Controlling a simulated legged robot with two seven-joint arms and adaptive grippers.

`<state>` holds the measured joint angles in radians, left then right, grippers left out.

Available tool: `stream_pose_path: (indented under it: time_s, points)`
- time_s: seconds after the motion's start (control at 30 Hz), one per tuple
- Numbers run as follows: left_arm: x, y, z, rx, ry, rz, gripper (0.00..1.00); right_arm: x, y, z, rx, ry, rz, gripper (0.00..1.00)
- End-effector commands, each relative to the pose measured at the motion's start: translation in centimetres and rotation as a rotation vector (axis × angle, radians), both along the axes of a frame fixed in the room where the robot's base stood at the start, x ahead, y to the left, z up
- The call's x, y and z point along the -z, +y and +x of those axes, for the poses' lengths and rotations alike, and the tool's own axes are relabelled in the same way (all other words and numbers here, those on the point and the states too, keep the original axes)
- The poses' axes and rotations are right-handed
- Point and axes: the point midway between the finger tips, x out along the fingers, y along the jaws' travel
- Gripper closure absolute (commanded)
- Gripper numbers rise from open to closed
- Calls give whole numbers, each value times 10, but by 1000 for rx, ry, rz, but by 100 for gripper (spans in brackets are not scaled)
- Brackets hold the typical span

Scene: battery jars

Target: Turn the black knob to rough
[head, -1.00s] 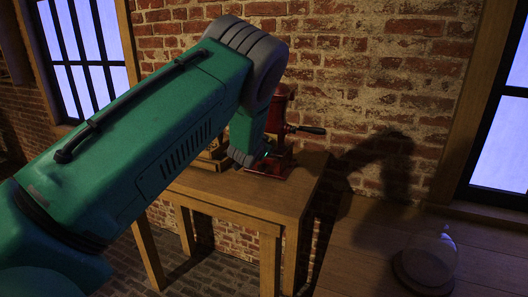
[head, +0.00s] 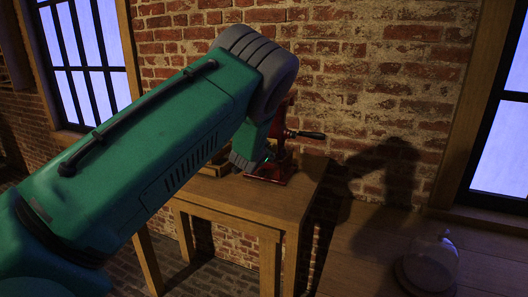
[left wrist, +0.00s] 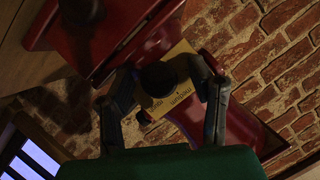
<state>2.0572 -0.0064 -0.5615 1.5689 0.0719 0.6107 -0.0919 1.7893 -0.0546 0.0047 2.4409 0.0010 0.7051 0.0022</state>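A red machine (head: 282,150) stands on a small wooden table by the brick wall, partly hidden by my left arm in the head view. In the left wrist view its red body (left wrist: 240,122) carries a yellow plate (left wrist: 184,92) with dark lettering, too partly covered to read in full. The round black knob (left wrist: 158,78) sits in front of this plate. My left gripper (left wrist: 163,74) is open, with one finger on each side of the knob and gaps showing between. In the head view the left gripper is mostly hidden behind the arm. My right gripper is not in view.
The wooden table (head: 245,205) has bare top in front of the machine. A dark-handled crank (head: 305,135) sticks out to the machine's right. A glass dome (head: 432,262) stands on a wooden surface at the lower right. Windows flank the brick wall.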

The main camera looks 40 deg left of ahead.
Motion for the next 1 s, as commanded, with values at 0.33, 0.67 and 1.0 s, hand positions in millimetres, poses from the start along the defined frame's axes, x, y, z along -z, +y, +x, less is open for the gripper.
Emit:
stream_pose_path:
  time_s: [0.33,0.67,1.0]
  points:
    - [-6,-10,-17,-1,2,-2,52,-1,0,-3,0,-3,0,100]
    - [-28,-42,-72,0,2,-1,52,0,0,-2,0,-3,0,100]
    - [-37,-55,-97,0,1,-1,52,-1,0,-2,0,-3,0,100]
